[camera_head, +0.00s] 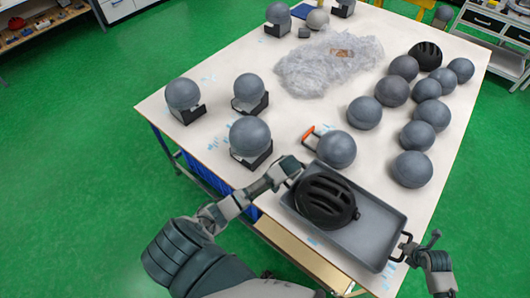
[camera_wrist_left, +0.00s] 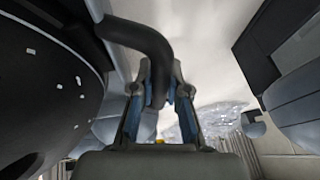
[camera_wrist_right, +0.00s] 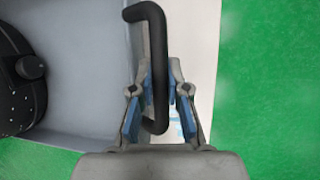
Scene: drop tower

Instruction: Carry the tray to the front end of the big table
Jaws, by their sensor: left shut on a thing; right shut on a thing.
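The grey tray (camera_head: 362,232) is at the near end of the big table (camera_head: 225,105), with a black helmet (camera_head: 325,201) in its left part. In the head view my left gripper (camera_head: 291,168) is at the handle on the tray's left end. The left wrist view shows its fingers (camera_wrist_left: 160,98) shut on that black handle. My right gripper (camera_head: 405,250) is at the handle on the tray's right end. The right wrist view shows its fingers (camera_wrist_right: 160,100) shut on the black handle (camera_wrist_right: 155,50). I cannot tell whether the tray touches the tabletop.
A grey ball (camera_head: 336,149) and an orange-handled thing (camera_head: 309,133) lie just beyond the tray. Several grey balls and another black helmet (camera_head: 425,55) stand at the right. Balls on black stands (camera_head: 250,137) line the left edge. Crumpled clear plastic (camera_head: 325,62) lies mid-table.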

